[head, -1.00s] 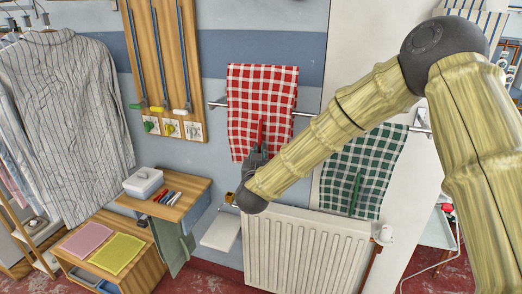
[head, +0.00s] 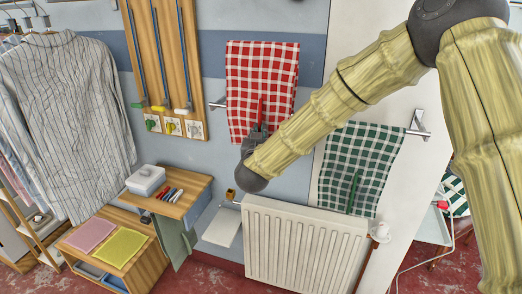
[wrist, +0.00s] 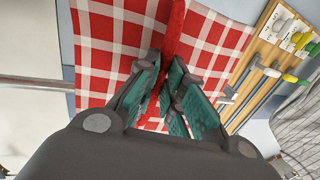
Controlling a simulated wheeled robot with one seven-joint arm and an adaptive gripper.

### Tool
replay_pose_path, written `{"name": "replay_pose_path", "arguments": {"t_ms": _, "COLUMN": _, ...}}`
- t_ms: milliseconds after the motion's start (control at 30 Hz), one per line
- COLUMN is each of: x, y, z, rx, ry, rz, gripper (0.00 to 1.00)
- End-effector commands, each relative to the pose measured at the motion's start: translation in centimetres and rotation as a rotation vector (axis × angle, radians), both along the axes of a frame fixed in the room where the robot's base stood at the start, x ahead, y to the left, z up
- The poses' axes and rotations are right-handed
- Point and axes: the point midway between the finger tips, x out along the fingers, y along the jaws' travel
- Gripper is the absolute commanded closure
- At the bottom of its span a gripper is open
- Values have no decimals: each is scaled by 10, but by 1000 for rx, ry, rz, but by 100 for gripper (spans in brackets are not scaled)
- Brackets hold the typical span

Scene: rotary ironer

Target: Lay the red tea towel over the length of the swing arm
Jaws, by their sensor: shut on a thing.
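The red-and-white checked tea towel (head: 262,75) is spread nearly flat in front of the wall. Its top edge is well above a metal rail (head: 217,104), which passes behind it. My gripper (head: 257,132) is shut on the towel's raised red strip, near its lower part. In the wrist view the towel (wrist: 105,45) fills the upper middle, and the teal finger pads of my gripper (wrist: 165,92) close around the red strip. The far side of the towel is hidden. I cannot tell which part is the swing arm.
A green checked towel (head: 360,160) hangs to the right, by the rail's bracket (head: 418,125). A white radiator (head: 300,248) stands below. A wooden board with pegs (head: 165,60), a small wooden shelf (head: 185,200) and a striped shirt (head: 65,110) are to the left.

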Motion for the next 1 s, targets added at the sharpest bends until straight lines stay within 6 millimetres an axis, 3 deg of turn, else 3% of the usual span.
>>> {"name": "replay_pose_path", "arguments": {"t_ms": 1000, "x": 1, "y": -1, "z": 81, "rx": 0, "ry": -4, "rz": -2, "gripper": 100}}
